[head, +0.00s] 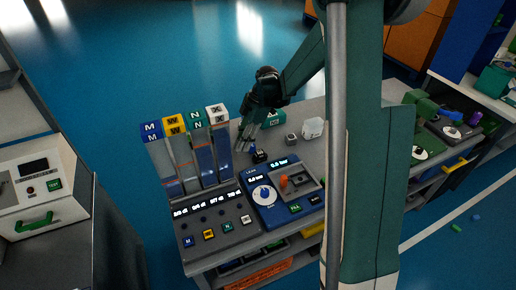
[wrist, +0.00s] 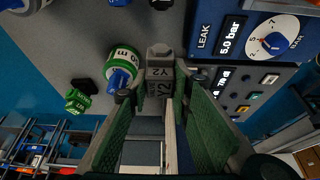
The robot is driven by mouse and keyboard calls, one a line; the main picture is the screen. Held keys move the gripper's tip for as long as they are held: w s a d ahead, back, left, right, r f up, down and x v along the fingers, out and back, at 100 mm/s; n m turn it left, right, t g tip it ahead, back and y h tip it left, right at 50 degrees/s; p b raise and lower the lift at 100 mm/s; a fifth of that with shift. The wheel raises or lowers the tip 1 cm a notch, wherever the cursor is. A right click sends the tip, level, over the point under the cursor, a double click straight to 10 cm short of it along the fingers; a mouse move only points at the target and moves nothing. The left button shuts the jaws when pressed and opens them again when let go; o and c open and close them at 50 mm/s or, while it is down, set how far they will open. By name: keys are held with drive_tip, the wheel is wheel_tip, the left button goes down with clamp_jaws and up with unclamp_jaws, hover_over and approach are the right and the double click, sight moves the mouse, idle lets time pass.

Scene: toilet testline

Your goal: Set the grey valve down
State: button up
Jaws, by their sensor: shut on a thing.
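The grey valve (wrist: 159,73), marked Y2, is in the wrist view between the tips of my gripper (wrist: 158,88). The two green-padded fingers are shut on it, and its lower part is partly hidden between them. In the head view my gripper (head: 245,142) points down over the grey bench, just right of the tall tubes. The valve is too small and dark to make out there. I cannot tell whether it touches the bench top.
A green and blue valve (wrist: 122,66) stands close beside the grey one. The blue LEAK panel (head: 265,194) with its white dial is in front. Tall tubes (head: 201,155) with lettered caps stand left. A grey cube (head: 292,139) and a pale box (head: 313,128) stand right.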

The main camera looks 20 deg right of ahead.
drive_tip(key=d+m+t, duration=0.1)
drive_tip(key=d+m, duration=0.3)
drive_tip(key=d, duration=1.3)
drive_tip(key=shift+d+r+t, duration=0.15)
drive_tip(key=shift+d+t, duration=0.1)
drive_tip(key=shift+t, duration=0.15)
drive_tip(key=shift+f+b, duration=0.4)
drive_tip(key=shift+f, duration=2.75)
drive_tip(key=shift+f+b, duration=0.3)
drive_tip(key=shift+f, duration=1.55)
drive_tip(key=shift+f, duration=0.15)
drive_tip(key=o, duration=1)
drive_tip(key=shift+c, duration=0.2)
